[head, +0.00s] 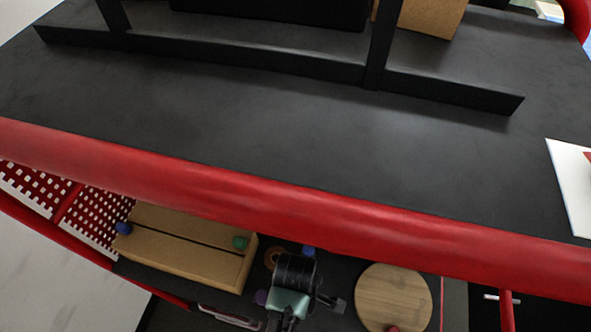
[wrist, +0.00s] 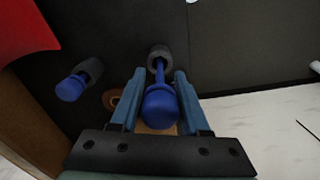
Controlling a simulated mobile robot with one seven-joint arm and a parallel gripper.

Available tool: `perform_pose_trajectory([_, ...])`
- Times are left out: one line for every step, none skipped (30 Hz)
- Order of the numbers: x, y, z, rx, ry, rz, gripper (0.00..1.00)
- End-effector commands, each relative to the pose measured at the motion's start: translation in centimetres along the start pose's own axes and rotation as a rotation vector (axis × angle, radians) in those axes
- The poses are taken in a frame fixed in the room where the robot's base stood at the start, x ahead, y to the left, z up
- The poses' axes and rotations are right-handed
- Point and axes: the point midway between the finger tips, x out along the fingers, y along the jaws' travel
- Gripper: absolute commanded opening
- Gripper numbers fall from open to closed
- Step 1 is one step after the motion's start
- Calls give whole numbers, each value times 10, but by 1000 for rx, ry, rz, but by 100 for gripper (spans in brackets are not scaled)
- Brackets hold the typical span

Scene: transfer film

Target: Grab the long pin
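A long blue pin (wrist: 160,106) stands in a dark grey socket (wrist: 160,56) in the wrist view, its round head towards the camera and its thin shaft running into the socket. My gripper (wrist: 160,75) is open, with one blue finger on each side of this pin; a gap shows between the fingers and the shaft. A second blue pin (wrist: 71,87) sits in another grey socket to the left, outside the fingers. In the head view my arm end hides the spot under it, and a small blue piece (head: 308,251) shows just behind it.
A wooden box (head: 185,245) with a blue and a green knob stands left of my arm in the head view. A round wooden board (head: 394,296) lies to the right. A red rail (head: 290,205) crosses above. A brown ring (wrist: 110,99) lies near the pins.

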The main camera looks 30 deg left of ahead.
Motion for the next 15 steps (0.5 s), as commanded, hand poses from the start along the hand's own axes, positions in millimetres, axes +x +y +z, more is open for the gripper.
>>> perform_pose_trajectory([0, 0, 0, 0, 0, 0, 35])
perform_pose_trajectory([0, 0, 0, 0, 0, 0, 29])
perform_pose_trajectory([0, 0, 0, 0, 0, 0, 22])
perform_pose_trajectory([0, 0, 0, 0, 0, 0, 17])
perform_pose_trajectory([0, 0, 0, 0, 0, 0, 11])
perform_pose_trajectory([0, 0, 0, 0, 0, 0, 4])
perform_pose_trajectory([0, 0, 0, 0, 0, 0, 0])
perform_pose_trajectory([0, 0, 0, 0, 0, 0, 0])
perform_pose_trajectory([0, 0, 0, 0, 0, 0, 0])
perform_pose_trajectory([0, 0, 0, 0, 0, 0, 0])
perform_pose_trajectory([0, 0, 0, 0, 0, 0, 0])
perform_pose_trajectory([0, 0, 0, 0, 0, 0, 0])
perform_pose_trajectory([0, 0, 0, 0, 0, 0, 0])
perform_pose_trajectory([0, 0, 0, 0, 0, 0, 0])
perform_pose_trajectory([0, 0, 0, 0, 0, 0, 0])
